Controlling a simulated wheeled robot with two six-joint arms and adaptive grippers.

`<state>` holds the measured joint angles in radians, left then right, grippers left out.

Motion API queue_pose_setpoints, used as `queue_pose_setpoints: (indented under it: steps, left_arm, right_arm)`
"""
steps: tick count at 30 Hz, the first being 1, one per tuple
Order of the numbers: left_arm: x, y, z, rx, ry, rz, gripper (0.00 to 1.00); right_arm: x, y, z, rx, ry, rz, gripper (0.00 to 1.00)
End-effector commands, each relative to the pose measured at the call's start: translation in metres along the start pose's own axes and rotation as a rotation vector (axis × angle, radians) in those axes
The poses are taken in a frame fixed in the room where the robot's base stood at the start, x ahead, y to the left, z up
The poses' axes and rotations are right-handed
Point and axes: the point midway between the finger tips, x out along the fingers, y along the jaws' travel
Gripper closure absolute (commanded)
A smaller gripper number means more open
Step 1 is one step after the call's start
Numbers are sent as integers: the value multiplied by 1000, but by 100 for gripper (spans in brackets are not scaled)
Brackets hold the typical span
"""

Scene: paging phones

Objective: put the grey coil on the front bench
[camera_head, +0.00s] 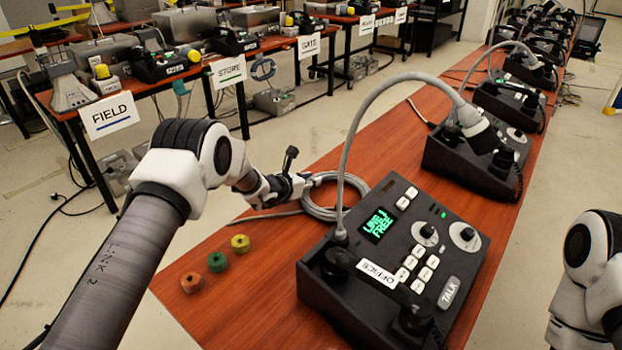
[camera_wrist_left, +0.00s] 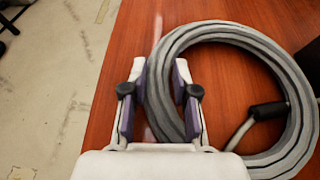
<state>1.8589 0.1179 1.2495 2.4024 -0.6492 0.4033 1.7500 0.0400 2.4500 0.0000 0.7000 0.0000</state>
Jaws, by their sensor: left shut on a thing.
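The grey coil (camera_head: 322,211) is a ring of cable at the left edge of the near wooden bench (camera_head: 240,318), behind the OFFICE phone. In the left wrist view, the coil (camera_wrist_left: 290,75) passes between the two fingers of my left gripper (camera_wrist_left: 158,75), and a black connector (camera_wrist_left: 268,110) shows inside the ring. The coil is over the red-brown bench top; whether it rests on it or hangs just above, I cannot tell. My right gripper is out of view; only part of that arm shows at the right edge.
The OFFICE phone (camera_head: 383,222) with its gooseneck microphone stands right of the coil, with more phones behind it. Brown, green (camera_head: 217,262) and yellow pucks sit on the near left of the bench. Labelled benches, FIELD (camera_head: 110,115) and STORE, stand across an aisle.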

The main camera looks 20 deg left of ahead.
Motion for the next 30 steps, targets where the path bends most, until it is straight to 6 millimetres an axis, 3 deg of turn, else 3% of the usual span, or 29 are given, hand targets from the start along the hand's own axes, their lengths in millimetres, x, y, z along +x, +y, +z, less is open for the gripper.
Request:
queue_pose_setpoints:
  steps: [5,6,7,8,20,23,30]
  left_arm:
    - [1,0,1,0,-5,1,100]
    - [1,0,-1,0,-2,0,61]
    - [1,0,-1,0,-2,0,50]
    - [1,0,0,0,-2,0,48]
    - [-8,2,0,-2,-2,1,48]
    - [-25,1,0,-3,-2,1,48]
    - [-88,1,0,-5,-3,2,48]
  right_arm:
    - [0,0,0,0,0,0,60]
    - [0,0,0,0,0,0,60]
    - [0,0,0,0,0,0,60]
    - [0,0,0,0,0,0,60]
    - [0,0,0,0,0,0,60]
    - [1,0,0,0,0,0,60]
    - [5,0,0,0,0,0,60]
